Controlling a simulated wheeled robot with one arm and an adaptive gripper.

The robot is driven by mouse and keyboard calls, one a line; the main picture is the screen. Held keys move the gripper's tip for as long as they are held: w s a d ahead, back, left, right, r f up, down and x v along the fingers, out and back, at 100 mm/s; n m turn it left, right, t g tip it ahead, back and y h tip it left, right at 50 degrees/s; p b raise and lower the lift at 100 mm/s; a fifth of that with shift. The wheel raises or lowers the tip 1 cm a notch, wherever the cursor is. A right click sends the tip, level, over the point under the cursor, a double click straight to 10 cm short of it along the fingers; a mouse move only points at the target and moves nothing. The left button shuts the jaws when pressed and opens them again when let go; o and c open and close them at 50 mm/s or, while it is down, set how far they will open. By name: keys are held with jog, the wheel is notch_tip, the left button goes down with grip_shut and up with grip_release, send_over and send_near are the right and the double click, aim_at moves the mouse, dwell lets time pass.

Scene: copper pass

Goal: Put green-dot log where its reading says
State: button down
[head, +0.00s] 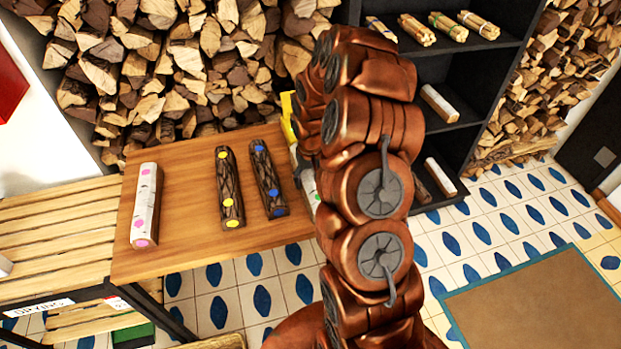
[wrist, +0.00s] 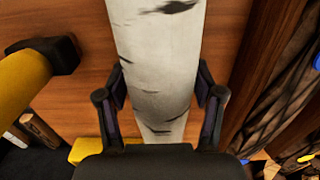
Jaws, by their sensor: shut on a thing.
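My gripper (wrist: 160,115) is shut on a pale birch log (wrist: 160,60), with one finger on each side of it. In the head view, a strip of this log (head: 308,183) shows at the wooden table's right side, with what looks like green dots; my copper arm hides the rest. I cannot tell whether it touches the table. A yellow thing (head: 289,118) shows beside my arm, and yellow parts also show at the left of the wrist view (wrist: 22,88). No reading is legible.
The table (head: 185,240) bears a pink-dot birch log (head: 146,205), a yellow-dot log (head: 230,188) and a blue-dot log (head: 268,178). A slatted rack (head: 55,235) with a partly legible "DRYING" label stands left. Dark shelves (head: 465,85) at right hold kindling bundles and logs.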

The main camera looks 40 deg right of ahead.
jog(key=shift+f, duration=0.15)
jog(key=shift+c, duration=0.8)
grip_release()
